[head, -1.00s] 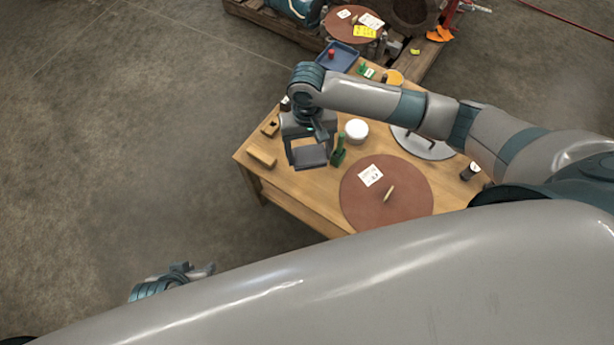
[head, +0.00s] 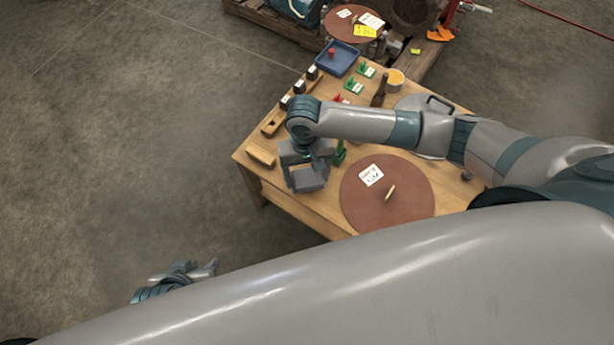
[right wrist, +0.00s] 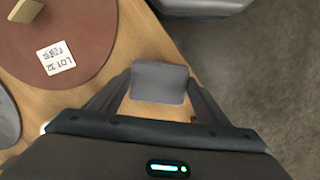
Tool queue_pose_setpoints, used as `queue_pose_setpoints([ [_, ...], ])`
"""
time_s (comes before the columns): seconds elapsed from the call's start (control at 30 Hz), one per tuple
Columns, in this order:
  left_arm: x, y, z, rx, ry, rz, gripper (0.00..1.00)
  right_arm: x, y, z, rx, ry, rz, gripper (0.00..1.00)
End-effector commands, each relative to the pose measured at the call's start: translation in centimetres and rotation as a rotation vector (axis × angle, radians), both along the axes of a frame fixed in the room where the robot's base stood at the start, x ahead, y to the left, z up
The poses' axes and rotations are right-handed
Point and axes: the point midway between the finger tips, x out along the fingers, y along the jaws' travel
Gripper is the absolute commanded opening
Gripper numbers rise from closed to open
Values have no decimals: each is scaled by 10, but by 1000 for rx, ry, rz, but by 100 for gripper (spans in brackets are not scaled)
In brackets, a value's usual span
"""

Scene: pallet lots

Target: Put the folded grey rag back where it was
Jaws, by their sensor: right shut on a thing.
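The folded grey rag (right wrist: 160,84) is a grey square pad between the fingers of my right gripper (right wrist: 160,95) in the right wrist view. In the head view, my right gripper (head: 308,180) is shut on the rag over the front-left part of the wooden table (head: 325,209), close to its front edge. I cannot tell whether the rag touches the table. My left gripper (head: 190,270) is low at the left, away from the table over the floor; its finger opening is unclear.
A round brown board (head: 412,205) with a label is right of the right gripper. A wooden block (head: 261,156) lies to its left, and a green item (head: 340,153) stands close to its right. A blue tray (head: 337,57) is at the back. My right arm hides the table's middle.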

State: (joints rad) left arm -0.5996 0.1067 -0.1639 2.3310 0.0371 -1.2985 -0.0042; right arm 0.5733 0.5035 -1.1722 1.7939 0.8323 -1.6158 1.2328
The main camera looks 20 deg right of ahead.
Motion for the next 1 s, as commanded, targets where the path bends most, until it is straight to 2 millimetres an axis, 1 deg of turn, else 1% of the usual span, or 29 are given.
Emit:
queue_pose_setpoints([
  [0.03,2,-3,-1,-7,-11,-3,33,0,0,-7,-2,0,0,49],
  [0.1,3,-6,1,-15,-22,-7,33,0,0,-10,-1,0,1,49],
  [0.27,2,-9,3,-21,-28,-10,33,0,0,-10,0,-1,2,49],
  [0.5,0,-5,4,-13,-19,-6,33,0,0,-12,-1,0,1,49],
  [0.53,0,-5,3,-10,-15,-6,33,0,0,-12,0,-1,1,77],
  [0.57,-1,-4,3,-9,-14,-5,33,0,0,-12,0,-1,1,84],
  [0.6,-1,-3,2,-8,-11,-4,33,0,0,-12,0,-1,1,88],
  [1.0,3,-2,-1,-9,-19,-2,33,0,0,-10,0,-1,2,88],
])
